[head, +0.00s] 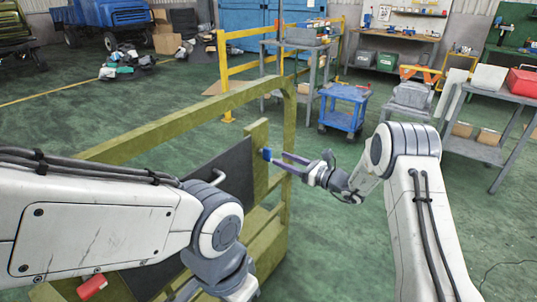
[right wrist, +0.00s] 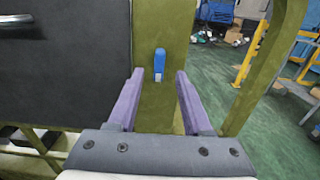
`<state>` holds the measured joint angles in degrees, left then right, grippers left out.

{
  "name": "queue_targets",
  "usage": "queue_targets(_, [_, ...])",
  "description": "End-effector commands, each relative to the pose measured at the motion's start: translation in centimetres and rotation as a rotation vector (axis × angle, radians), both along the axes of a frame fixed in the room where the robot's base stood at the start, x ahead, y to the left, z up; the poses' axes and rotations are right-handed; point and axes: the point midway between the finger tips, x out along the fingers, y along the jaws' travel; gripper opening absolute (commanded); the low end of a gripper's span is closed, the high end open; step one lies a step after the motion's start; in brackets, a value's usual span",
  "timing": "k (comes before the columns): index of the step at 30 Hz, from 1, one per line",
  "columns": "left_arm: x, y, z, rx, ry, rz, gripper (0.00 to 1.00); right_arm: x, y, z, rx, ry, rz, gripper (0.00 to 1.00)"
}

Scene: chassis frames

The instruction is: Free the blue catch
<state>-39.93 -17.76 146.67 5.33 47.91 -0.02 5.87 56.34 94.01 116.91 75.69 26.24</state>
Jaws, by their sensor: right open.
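The blue catch (head: 266,154) is a small upright piece on an olive-green post (head: 257,140) beside a dark panel (head: 225,165). In the right wrist view the blue catch (right wrist: 159,65) stands near the middle of the post. My right gripper (head: 277,159) is open, its purple fingers pointing at the post. In the right wrist view the fingers of the right gripper (right wrist: 159,82) lie left and right of the catch, which shows between and slightly beyond the tips. I see no contact. My left arm crosses the lower left, but its gripper is out of view.
The olive frame (head: 160,130) surrounds the panel, which has a metal handle (head: 217,178). A red part (head: 92,287) shows at the lower left. A blue cart (head: 345,107), yellow railing (head: 240,75) and grey bench (head: 487,140) stand farther back. Green floor is clear between them.

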Motion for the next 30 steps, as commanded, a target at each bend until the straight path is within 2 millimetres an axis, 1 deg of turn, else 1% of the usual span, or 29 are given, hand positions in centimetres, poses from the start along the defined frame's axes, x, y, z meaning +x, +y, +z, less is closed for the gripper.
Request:
queue_targets(1, [0.0,0.0,0.2,0.000,0.000,0.000,0.00,0.6,1.0,0.1,-0.001,-0.002,0.004,0.50])
queue_targets(3, [0.0,0.0,0.4,0.000,0.000,0.000,0.00,1.4,2.1,0.0,-0.001,0.001,0.004,0.50])
queue_targets(9, [0.0,0.0,0.7,0.000,0.000,0.000,0.00,3.2,4.6,0.0,-0.001,0.000,0.004,0.50])
queue_targets(15, [0.0,0.0,0.7,0.000,0.000,0.000,0.00,3.9,5.6,0.0,-0.002,0.000,0.002,0.50])
queue_targets(23, [0.0,0.0,0.7,0.000,0.000,0.000,0.00,4.0,5.6,0.0,-0.002,0.000,0.001,0.50])
queue_targets(24, [0.0,0.0,0.7,0.000,0.000,0.000,0.00,4.0,5.6,0.0,-0.002,0.000,0.001,0.35])
queue_targets(27, [0.0,0.0,0.7,0.000,0.000,0.000,0.00,4.0,5.6,0.0,-0.002,0.000,0.001,0.00])
queue_targets(30, [0.0,0.0,0.7,0.000,0.000,0.000,0.00,4.0,5.6,0.0,-0.002,0.000,0.001,0.00])
